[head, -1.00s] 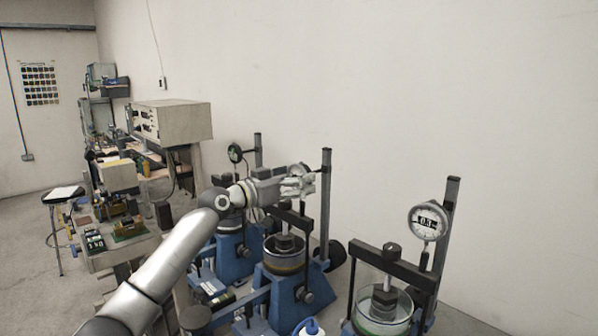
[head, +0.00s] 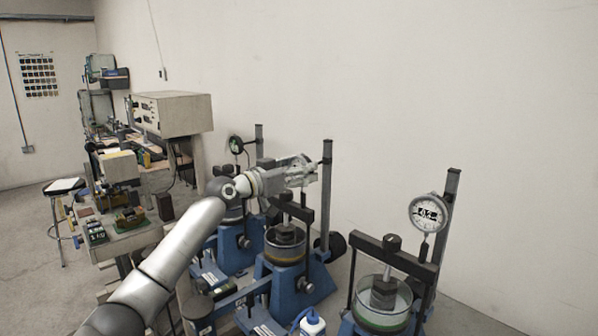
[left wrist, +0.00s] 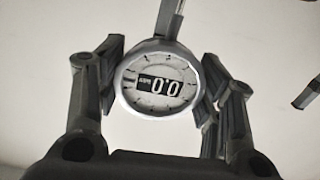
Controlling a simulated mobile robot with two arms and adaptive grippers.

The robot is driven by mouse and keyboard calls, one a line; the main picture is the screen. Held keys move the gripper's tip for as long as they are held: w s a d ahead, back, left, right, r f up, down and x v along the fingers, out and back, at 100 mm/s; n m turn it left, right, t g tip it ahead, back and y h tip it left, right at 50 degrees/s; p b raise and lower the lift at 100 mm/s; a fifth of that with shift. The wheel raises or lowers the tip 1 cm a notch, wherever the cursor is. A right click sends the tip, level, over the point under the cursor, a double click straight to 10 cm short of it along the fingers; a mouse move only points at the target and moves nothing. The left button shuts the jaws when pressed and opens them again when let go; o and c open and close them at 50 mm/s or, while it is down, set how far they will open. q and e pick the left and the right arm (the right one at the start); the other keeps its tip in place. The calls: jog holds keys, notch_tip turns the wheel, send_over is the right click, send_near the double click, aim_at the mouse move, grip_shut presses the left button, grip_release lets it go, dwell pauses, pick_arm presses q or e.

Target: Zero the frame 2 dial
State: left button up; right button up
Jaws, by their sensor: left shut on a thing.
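My left gripper (head: 303,172) is at the top of the middle lever frame (head: 288,285), in front of its post. In the left wrist view it is shut on the round dial (left wrist: 160,86), with one finger at each side of the silver rim. This dial has a pale face and appears upside down in that view, its display reading 0.0. In the head view the gripper mostly hides this dial. My right gripper is not in view.
The near lever frame (head: 392,253) at the right has its own dial (head: 428,212). A far frame with a dark-faced dial (head: 236,145) stands behind my arm. A bench with instruments (head: 128,235) is at the left.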

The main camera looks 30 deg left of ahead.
pick_arm(q)
jog(key=m+b, duration=0.1)
jog(key=b, duration=0.1)
jog(key=m+b, duration=0.1)
jog(key=b, duration=0.1)
jog(key=shift+f, duration=0.25)
jog(key=shift+r+m+b, duration=0.2)
jog(key=shift+m+b, duration=0.3)
jog(key=shift+m, duration=0.2)
jog(key=o, duration=1.1)
jog(key=shift+c, duration=0.2)
jog(key=shift+s+a, duration=0.1)
jog(key=v, duration=1.1)
jog(key=shift+s, duration=0.35)
